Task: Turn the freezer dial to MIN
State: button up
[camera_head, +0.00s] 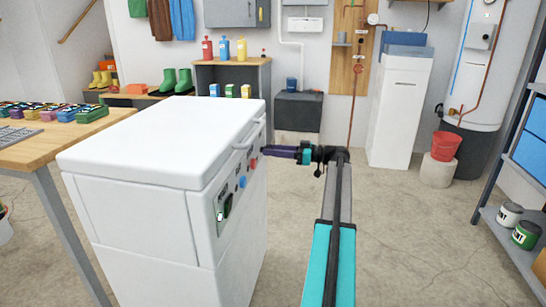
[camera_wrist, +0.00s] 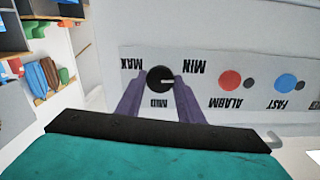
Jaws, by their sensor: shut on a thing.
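The white chest freezer (camera_head: 150,140) stands at left centre in the head view, lid shut, control panel on its right side. In the wrist view the panel appears upside down. Its round black freezer dial (camera_wrist: 158,79) has a white pointer aimed right, a little below the MIN label (camera_wrist: 194,67). The MAX label (camera_wrist: 131,63) is at left and the MID label (camera_wrist: 157,103) below. My gripper (camera_wrist: 158,86) has its two purple fingers either side of the dial, shut on it. In the head view my gripper (camera_head: 265,150) meets the panel and hides the dial.
A red alarm button (camera_wrist: 230,80) and a blue FAST button (camera_wrist: 287,82) sit beside the dial. A wooden table (camera_head: 40,150) with small boxes stands left of the freezer. The floor (camera_head: 410,230) right of my arm is clear up to a metal shelf (camera_head: 510,240).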

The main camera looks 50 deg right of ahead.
jog(key=shift+s+a+f+n+b, duration=0.15)
jog(key=shift+n+b, duration=0.15)
jog(key=shift+n, duration=0.2)
jog(key=o, duration=1.1)
jog(key=shift+c, duration=0.2)
jog(key=p+v, duration=0.4)
jog(key=v, duration=0.9)
jog(key=shift+s+d+p, duration=0.25)
jog(key=shift+s+p, duration=0.05)
jog(key=shift+p, duration=0.05)
